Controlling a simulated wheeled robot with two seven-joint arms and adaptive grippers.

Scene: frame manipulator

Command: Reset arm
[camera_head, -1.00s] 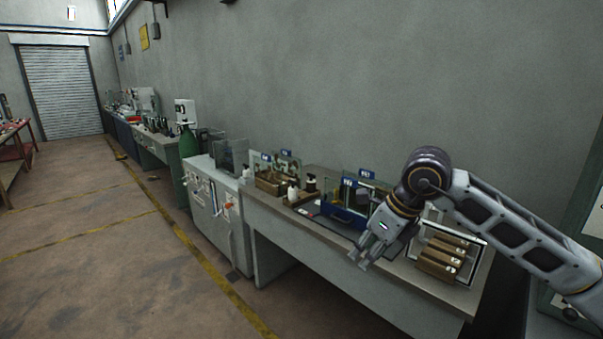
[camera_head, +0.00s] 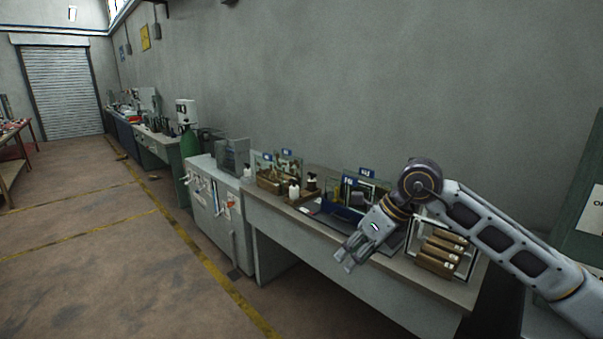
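My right arm reaches in from the right edge, bent at a dark joint, over the workbench. My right gripper (camera_head: 348,258) hangs at the front edge of the bench, fingers pointing down and left. Its fingers look spread apart, with nothing visible between them. My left gripper is not in view.
The grey workbench (camera_head: 345,265) runs along the wall. On it are a blue bin (camera_head: 338,212), a wooden crate (camera_head: 268,181), small bottles (camera_head: 294,191) and a frame holding brown blocks (camera_head: 438,252). The floor at left is clear.

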